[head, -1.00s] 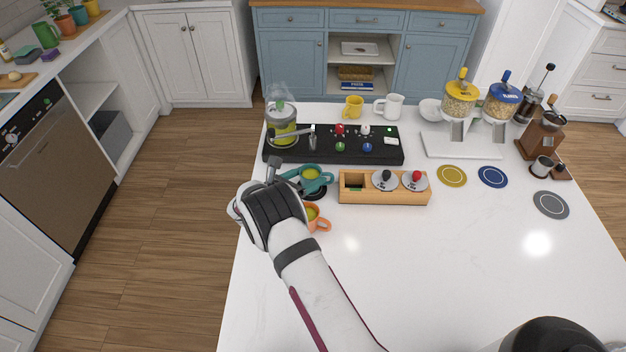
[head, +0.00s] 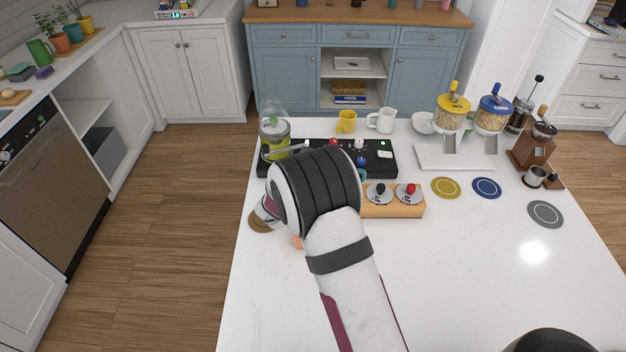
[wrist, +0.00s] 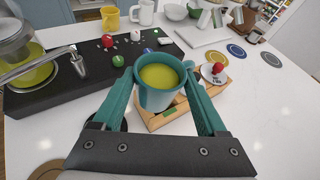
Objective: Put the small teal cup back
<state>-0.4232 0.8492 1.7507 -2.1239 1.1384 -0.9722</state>
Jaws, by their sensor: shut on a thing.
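My gripper (wrist: 160,82) is shut on the small teal cup (wrist: 152,99), one teal finger on each side of it. The cup is upright and holds yellow-green liquid. In the wrist view it appears over the wooden box; its height above it is hard to tell. In the head view my wrist hides most of it, with only a bit of teal (head: 361,174) showing past my arm. The wooden box (head: 397,211) carries two round discs with a black knob and a red knob. Its left part is hidden in the head view.
A black machine panel (head: 380,165) with coloured knobs and a glass jug (head: 274,135) stands behind. Yellow (head: 446,188), blue (head: 487,188) and grey (head: 545,213) coasters lie right. The front counter is clear.

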